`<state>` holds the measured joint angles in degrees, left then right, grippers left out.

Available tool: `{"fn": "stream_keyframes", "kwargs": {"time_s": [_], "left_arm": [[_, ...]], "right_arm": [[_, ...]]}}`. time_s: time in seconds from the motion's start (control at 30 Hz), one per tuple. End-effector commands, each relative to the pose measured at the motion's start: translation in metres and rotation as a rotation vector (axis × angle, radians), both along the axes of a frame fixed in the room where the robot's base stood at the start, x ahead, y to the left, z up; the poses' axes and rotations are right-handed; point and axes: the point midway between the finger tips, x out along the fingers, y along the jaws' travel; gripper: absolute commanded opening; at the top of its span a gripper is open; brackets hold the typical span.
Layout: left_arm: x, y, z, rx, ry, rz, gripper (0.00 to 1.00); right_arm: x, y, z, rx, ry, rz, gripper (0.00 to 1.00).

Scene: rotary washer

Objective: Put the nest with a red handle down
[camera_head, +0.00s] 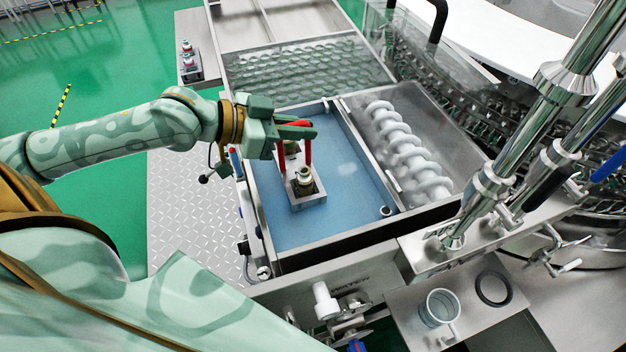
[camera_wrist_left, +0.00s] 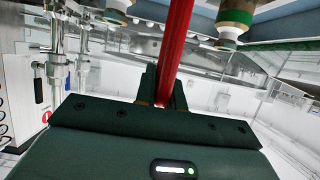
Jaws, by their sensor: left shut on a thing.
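The nest with a red handle (camera_head: 309,199) is a small metal block with a round fitting on top and red uprights. In the head view it is over the blue bottom of the long metal tray (camera_head: 347,171). I cannot tell whether it touches that bottom. My left gripper (camera_head: 300,130) is shut on the red handle, above the nest. In the left wrist view the red handle (camera_wrist_left: 176,50) runs up from between the fingers of my left gripper (camera_wrist_left: 162,90), with parts of round fittings on both sides. My right gripper is not in view.
A white spiral screw (camera_head: 408,150) lies right of the tray. Thick steel pipes (camera_head: 535,130) rise at the right. A mug (camera_head: 439,308) and a black ring (camera_head: 493,288) are at the lower right. The blue area right of the nest is clear.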

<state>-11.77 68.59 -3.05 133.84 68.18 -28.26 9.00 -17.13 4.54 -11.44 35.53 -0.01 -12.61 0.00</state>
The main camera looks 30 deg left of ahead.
Motion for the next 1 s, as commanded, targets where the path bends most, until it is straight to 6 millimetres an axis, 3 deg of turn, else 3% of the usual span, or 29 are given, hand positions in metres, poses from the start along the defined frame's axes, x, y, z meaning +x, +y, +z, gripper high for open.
{"fn": "stream_keyframes", "kwargs": {"time_s": [0.1,0.47,0.87,0.9,0.97,1.0], "left_arm": [[0.000,0.000,-0.030,-0.004,0.005,0.001,0.00],[0.000,0.000,-0.081,-0.002,0.003,0.002,0.00],[0.000,0.000,-0.086,0.001,0.000,0.000,0.00],[0.000,0.000,-0.088,0.003,0.002,0.000,0.14],[0.000,0.000,-0.087,0.002,0.001,0.000,0.30],[0.000,0.000,-0.087,0.002,0.001,0.000,0.33]], "right_arm": [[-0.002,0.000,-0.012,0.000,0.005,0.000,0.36],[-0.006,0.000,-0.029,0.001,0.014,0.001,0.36],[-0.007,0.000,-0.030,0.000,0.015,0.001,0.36],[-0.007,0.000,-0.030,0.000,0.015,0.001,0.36],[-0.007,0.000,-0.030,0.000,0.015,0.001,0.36],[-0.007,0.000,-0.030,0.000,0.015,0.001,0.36]]}}
